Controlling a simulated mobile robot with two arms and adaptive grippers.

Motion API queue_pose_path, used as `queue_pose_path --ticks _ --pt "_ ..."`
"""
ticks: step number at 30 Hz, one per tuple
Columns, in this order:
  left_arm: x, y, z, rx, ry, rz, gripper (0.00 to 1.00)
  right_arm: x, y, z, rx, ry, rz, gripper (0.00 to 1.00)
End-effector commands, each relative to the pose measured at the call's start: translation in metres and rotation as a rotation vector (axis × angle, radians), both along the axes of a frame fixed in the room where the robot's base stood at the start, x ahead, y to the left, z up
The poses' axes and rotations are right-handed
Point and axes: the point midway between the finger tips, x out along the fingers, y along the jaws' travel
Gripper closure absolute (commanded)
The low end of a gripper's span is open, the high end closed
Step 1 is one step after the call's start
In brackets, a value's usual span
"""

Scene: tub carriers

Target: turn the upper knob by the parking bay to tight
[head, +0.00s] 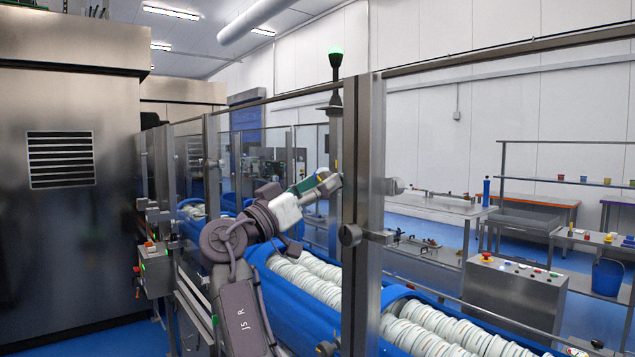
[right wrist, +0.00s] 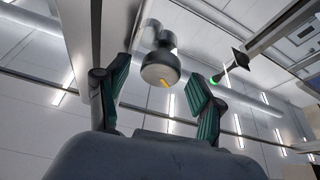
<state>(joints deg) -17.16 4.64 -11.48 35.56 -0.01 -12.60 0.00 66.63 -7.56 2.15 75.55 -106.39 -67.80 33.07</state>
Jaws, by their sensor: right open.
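A dark round lower knob (head: 350,235) shows below on the same post. My left gripper is in neither view.
Clear guard panels and rails flank the post. Blue tubs (head: 268,290) full of white round items lie behind and below my arm. A control box (head: 515,290) with buttons stands at the right. A green-lit beacon (head: 335,58) rises above the post.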

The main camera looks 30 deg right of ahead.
Motion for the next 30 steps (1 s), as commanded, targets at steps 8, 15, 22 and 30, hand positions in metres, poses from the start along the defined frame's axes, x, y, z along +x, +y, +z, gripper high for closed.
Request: queue_pose_path --ticks 8,15,22,30 --pt "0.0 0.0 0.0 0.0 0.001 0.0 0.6 0.0 0.0 0.0 0.0 0.0 0.0 0.54" --pt "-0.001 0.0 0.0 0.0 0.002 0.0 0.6 0.0 0.0 0.0 0.0 0.0 0.001 0.93" --pt "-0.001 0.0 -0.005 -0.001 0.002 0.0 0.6 0.0 0.0 -0.001 0.001 -0.02 0.0 0.93" --pt "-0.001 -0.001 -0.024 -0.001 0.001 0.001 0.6 0.0 0.0 -0.003 0.01 -0.149 -0.003 0.93"
